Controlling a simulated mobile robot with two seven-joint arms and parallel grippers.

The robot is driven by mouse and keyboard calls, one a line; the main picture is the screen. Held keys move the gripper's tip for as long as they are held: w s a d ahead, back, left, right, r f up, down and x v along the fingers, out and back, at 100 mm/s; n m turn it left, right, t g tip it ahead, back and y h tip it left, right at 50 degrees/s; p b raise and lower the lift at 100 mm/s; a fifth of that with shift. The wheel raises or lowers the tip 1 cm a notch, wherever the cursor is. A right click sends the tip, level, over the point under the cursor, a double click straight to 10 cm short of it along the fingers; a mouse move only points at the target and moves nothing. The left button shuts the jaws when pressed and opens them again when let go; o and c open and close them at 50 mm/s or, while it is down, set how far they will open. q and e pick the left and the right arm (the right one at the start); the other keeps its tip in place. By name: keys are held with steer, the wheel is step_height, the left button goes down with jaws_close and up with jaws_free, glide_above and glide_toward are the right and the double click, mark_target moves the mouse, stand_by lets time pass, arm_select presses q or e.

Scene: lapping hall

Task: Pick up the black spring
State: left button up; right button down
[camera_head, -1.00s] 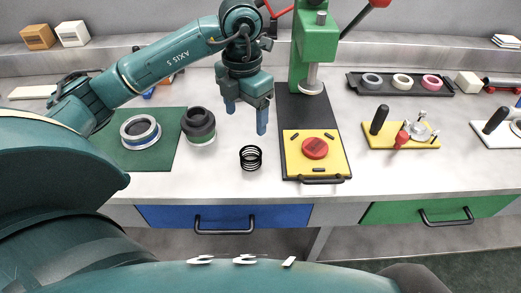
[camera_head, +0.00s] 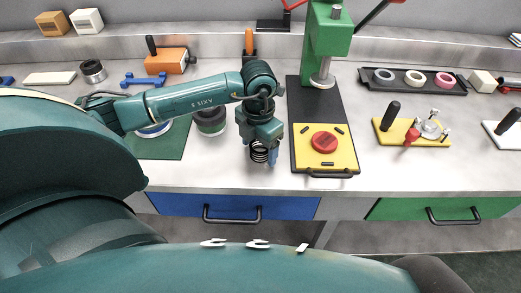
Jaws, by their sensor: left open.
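The black spring (camera_head: 258,156) stands on the grey bench top, left of the press base. My left gripper (camera_head: 261,158) is right over it, pointing down. One blue finger shows at the spring's right side; the other finger is hidden or hard to make out. The jaws are open, and the spring's upper part is partly covered by the gripper. I cannot tell whether a finger touches the spring. My right gripper is not in view.
A green press (camera_head: 326,45) with a yellow plate (camera_head: 313,160) holding a red disc stands close right of the spring. A dark ring stack (camera_head: 210,123) and a green mat (camera_head: 170,146) lie left. The bench in front of the spring is clear.

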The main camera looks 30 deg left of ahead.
arm_select(q)
steer(key=shift+c, duration=0.5)
steer(key=c, duration=0.9)
steer(key=shift+c, duration=0.2)
